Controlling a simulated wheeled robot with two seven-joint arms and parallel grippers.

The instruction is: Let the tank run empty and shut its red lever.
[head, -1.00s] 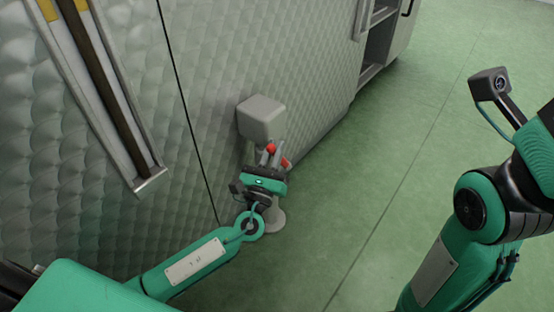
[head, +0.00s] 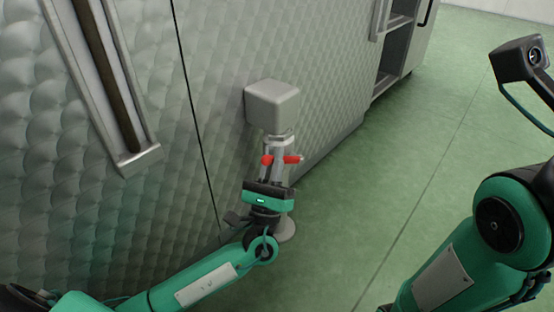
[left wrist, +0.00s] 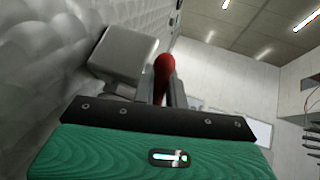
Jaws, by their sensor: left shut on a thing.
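The tank (head: 225,110) has a quilted grey metal wall on the left of the head view. A grey box (head: 272,105) juts from its low front, above the outlet. The red lever (head: 292,159) sits just below the box and lies nearly level in the head view. My left gripper (head: 278,157) is shut on the lever, its fingers hiding part of it. The lever (left wrist: 163,68) shows between the fingers in the left wrist view. A gauge strip (head: 110,70) with a dark brown column runs up the tank; its top is out of view. My right gripper is not in view.
A round grey piece (head: 286,230) shows on the floor under the outlet, partly behind my left gripper. An open-fronted cabinet (head: 398,45) stands farther along the wall. The green floor (head: 400,160) to the right is clear.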

